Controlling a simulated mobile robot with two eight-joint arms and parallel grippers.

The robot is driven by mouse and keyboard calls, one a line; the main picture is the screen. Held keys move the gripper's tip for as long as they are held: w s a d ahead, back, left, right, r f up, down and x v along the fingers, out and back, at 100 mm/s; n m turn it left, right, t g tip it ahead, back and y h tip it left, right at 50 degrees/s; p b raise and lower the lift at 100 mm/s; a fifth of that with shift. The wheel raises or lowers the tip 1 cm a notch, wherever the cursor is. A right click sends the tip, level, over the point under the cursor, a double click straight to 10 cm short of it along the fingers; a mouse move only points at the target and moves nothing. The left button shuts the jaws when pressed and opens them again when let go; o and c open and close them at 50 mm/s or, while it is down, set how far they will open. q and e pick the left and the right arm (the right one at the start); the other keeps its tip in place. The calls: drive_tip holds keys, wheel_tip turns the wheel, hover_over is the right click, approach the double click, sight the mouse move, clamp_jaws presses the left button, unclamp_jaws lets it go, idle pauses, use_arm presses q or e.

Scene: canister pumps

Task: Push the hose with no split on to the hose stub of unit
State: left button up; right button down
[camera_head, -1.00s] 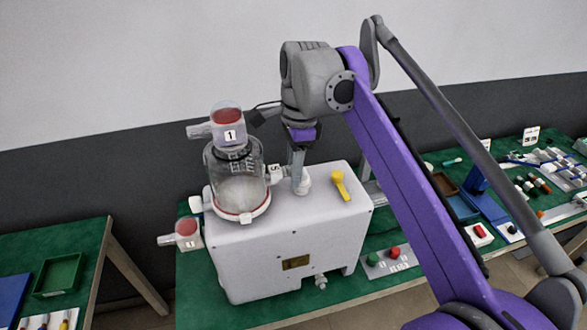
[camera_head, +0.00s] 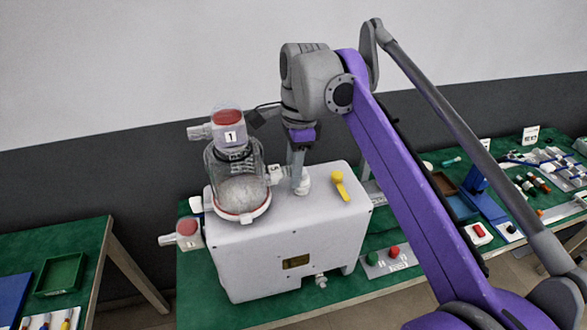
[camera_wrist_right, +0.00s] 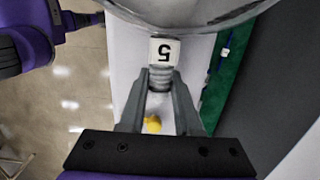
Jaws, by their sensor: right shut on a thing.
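My right gripper (camera_head: 299,185) comes down over the white pump housing (camera_head: 280,245), just right of the glass canister (camera_head: 236,185). In the right wrist view its fingers (camera_wrist_right: 161,85) are shut on a grey ribbed piece (camera_wrist_right: 160,78), which looks like a hose end or stub. A white tag "5" (camera_wrist_right: 164,51) sits right beyond this piece, below the canister's rim; it also shows in the head view (camera_head: 275,173). I cannot tell whether the piece is seated on anything. The canister has a red-topped head (camera_head: 228,118) tagged "1". My left gripper is out of view.
A yellow handle (camera_head: 339,184) stands on the housing's top. A red-ended side port (camera_head: 187,229) juts out at the lower left. The left table (camera_head: 90,235) holds a green tray (camera_head: 59,275).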

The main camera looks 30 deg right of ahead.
drive_tip(key=shift+f+b, duration=0.4)
drive_tip(key=shift+f, duration=0.65)
idle(0.6)
drive_tip(key=c, duration=0.5)
unclamp_jaws()
drive_tip(key=r, duration=0.3)
drive_tip(key=r+p, duration=0.1)
drive_tip(key=r, duration=0.3)
drive_tip(key=d+r, duration=0.1)
drive_tip(key=r, duration=0.2)
drive_tip(key=shift+s+r+p, duration=0.1)
drive_tip(key=shift+r+p, duration=0.25)
drive_tip(key=shift+r, duration=0.05)
